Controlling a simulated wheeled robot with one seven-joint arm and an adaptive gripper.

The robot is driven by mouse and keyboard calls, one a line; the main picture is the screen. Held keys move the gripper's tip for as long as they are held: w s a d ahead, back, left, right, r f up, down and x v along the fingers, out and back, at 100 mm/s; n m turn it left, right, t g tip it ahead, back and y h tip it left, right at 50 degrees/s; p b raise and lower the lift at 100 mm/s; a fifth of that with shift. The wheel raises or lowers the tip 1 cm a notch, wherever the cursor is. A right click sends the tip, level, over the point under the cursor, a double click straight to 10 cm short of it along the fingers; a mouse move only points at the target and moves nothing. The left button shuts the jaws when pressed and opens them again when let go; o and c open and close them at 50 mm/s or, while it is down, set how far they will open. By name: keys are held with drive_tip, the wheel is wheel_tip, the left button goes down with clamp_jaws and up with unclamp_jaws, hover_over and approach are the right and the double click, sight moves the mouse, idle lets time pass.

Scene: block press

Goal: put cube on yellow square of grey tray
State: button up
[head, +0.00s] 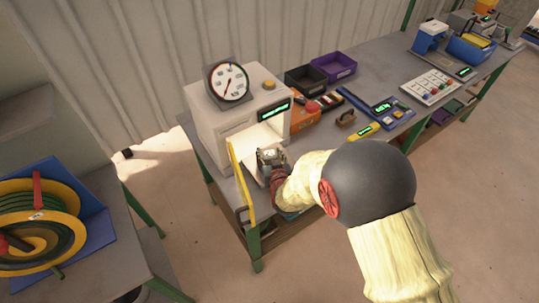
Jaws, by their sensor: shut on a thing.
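My gripper (270,157) is at the front of the white press (223,118), low at its lit opening. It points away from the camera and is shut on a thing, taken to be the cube. The cube itself cannot be made out, as the gripper and my arm cover that spot. The grey tray and its yellow square cannot be told apart here; the area at the press opening is small and partly hidden by my gripper and the yellow door (240,181).
The yellow door stands open just left of my gripper. A dial (228,82) tops the press. Right of it on the grey bench are a black bin (305,78), a purple bin (334,66) and a blue tool (376,105). A cable reel (38,222) stands at the left.

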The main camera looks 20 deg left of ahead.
drive_tip(key=shift+f, duration=0.1)
drive_tip(key=o, duration=1.5)
drive_tip(key=shift+r, duration=0.2)
drive_tip(key=p+v, duration=0.1)
drive_tip(key=v, duration=1.1)
drive_tip(key=shift+d+f, duration=0.1)
drive_tip(key=shift+f, duration=0.05)
